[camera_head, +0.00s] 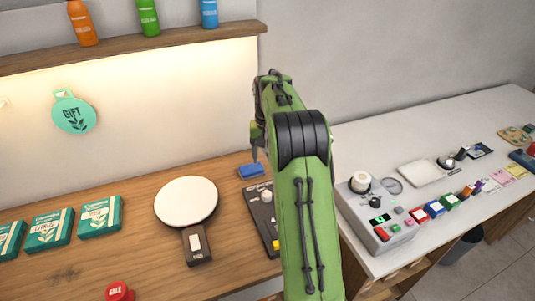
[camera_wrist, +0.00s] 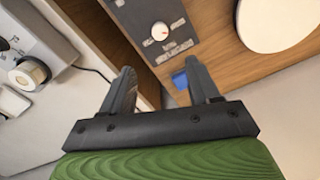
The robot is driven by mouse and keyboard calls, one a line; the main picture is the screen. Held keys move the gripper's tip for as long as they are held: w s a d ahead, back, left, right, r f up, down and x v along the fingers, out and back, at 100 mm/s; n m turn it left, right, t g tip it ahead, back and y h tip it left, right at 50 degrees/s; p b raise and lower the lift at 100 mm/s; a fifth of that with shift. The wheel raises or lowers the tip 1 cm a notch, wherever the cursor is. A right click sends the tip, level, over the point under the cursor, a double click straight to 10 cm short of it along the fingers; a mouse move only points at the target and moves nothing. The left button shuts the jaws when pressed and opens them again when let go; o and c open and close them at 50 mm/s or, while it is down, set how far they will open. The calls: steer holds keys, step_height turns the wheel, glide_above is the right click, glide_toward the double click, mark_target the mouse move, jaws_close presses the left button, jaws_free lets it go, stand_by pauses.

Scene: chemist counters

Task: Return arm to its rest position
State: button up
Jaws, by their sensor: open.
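My green arm reaches up through the middle of the head view, with black joint bands. My gripper (camera_wrist: 160,82) shows in the wrist view with its two grey fingers spread apart and nothing between them. In the head view the gripper end (camera_head: 256,150) is partly hidden behind my arm, above the back of the counters. A small blue block (camera_head: 251,171) lies on the wooden counter below it; the blue block also shows in the wrist view (camera_wrist: 180,81), beside the right finger and apparently not held.
A dark panel with a dial (camera_head: 265,205) lies partly behind my arm. A round white scale plate (camera_head: 186,201) and teal boxes (camera_head: 99,216) stand on the wooden counter (camera_head: 140,255). A grey device (camera_head: 376,228) stands on the white counter (camera_head: 420,130). Bottles line the shelf (camera_head: 180,39).

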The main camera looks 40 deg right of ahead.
stand_by(0.3)
steer(key=s+a+r+n+t, duration=0.1)
steer(key=s+a+r+n, duration=0.1)
steer(key=s+a+r, duration=0.4)
steer(key=s+a+r+n+t, duration=0.1)
steer(key=s+a+r, duration=0.35)
steer(key=a, duration=0.35)
steer(key=s+a+f+n+t, duration=0.1)
steer(key=s+a, duration=0.3)
steer(key=s, duration=0.4)
steer(key=s+a+f+n+t, duration=0.1)
steer(key=s+a+n+t, duration=0.1)
steer(key=s, duration=0.6)
steer(key=shift+s+a+f+n, duration=0.2)
steer(key=shift+a+n, duration=0.4)
steer(key=shift+a, duration=0.4)
steer(key=shift+s, duration=0.1)
